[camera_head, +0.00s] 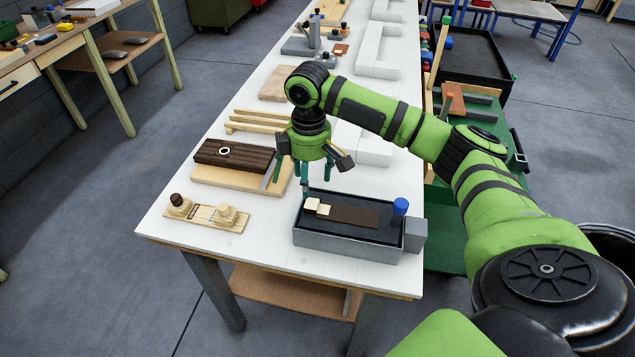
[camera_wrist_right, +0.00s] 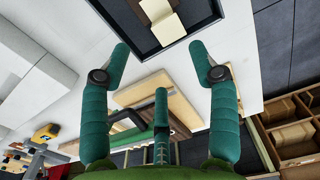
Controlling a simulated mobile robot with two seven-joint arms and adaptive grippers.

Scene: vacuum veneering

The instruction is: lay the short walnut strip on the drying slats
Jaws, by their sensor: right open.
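A dark brown strip, which looks like the short walnut strip (camera_head: 352,215), lies in a grey, black-lined tray (camera_head: 347,245) at the near end of the white table. Cream pieces (camera_head: 316,206) are at its left end; I cannot tell whether they rest on it. The drying slats appear to be the pale wooden bars (camera_head: 262,119) farther back on the left. My right gripper (camera_head: 307,182) is open and empty, above the table by the tray's far left corner. In the right wrist view its fingers (camera_wrist_right: 160,62) are spread, with the tray ahead. My left gripper is not in view.
A dark ribbed block with a white ring (camera_head: 224,151) sits on a pale board (camera_head: 215,178) left of my gripper. A wooden fixture with knobs (camera_head: 208,214) is at the near left. A blue knob (camera_head: 400,206) rises at the tray's right end. White blocks (camera_head: 375,148) stand behind.

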